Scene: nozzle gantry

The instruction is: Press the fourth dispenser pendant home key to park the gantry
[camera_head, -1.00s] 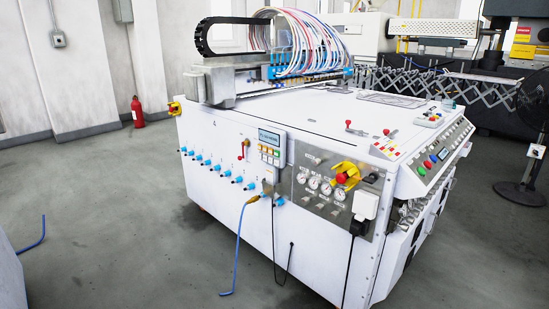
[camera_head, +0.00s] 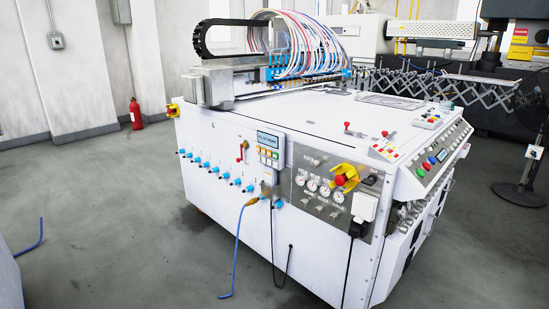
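The key labels are too small to read, so I cannot tell which is the home key. The gantry (camera_head: 212,85) stands across the machine's top at the back left, with a row of blue-topped nozzles (camera_head: 310,74) and a bundle of coloured tubes (camera_head: 305,35). My gripper is not in view.
A row of blue fittings (camera_head: 214,170) and a hanging blue hose (camera_head: 237,250) are on the front, left of and below the pendant. Gauges and a red-yellow emergency stop (camera_head: 342,177) lie to its right. The floor in front (camera_head: 130,230) is mostly clear.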

